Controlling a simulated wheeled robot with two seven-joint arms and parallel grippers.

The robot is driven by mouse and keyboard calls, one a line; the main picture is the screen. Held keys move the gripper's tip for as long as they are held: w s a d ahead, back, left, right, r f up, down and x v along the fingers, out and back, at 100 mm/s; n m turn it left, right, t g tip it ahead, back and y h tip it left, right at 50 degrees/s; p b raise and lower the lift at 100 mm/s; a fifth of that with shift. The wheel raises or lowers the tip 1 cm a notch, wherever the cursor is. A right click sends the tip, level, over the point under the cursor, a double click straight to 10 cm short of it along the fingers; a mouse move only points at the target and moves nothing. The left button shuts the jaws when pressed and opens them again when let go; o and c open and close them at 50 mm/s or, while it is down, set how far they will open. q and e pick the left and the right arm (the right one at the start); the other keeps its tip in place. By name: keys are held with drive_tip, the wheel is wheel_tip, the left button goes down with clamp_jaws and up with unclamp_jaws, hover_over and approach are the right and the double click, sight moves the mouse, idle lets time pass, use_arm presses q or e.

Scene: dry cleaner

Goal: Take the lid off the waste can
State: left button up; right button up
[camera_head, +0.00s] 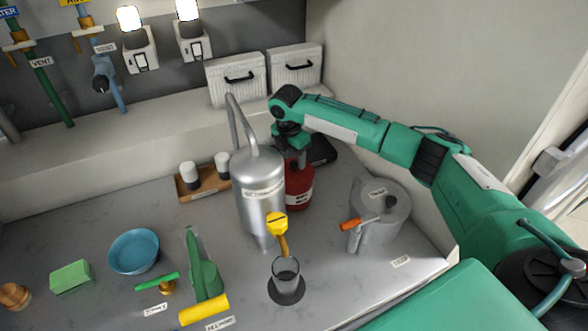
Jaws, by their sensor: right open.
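A red can (299,188) with a pale label stands at the back of the counter, partly hidden behind the silver vessel. I take it for the waste can, but its label is too small to read. My right gripper (292,150) points down at the top of the red can and is open. The arm and gripper hide the can's top, so I cannot see its lid or tell whether the fingers touch it. My left gripper is not in view.
The silver vessel (260,200) with a bent pipe and yellow tap (277,222) stands left of the red can. A grey lidded pot (383,222) stands right. A glass (286,275), green tool (204,270) and blue bowl (134,251) are in front.

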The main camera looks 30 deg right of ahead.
drive_tip(key=shift+d+f, duration=0.1)
drive_tip(key=shift+f, duration=1.1)
drive_tip(key=c, duration=1.1)
drive_tip(key=shift+o, duration=0.2)
drive_tip(key=shift+r, duration=0.1)
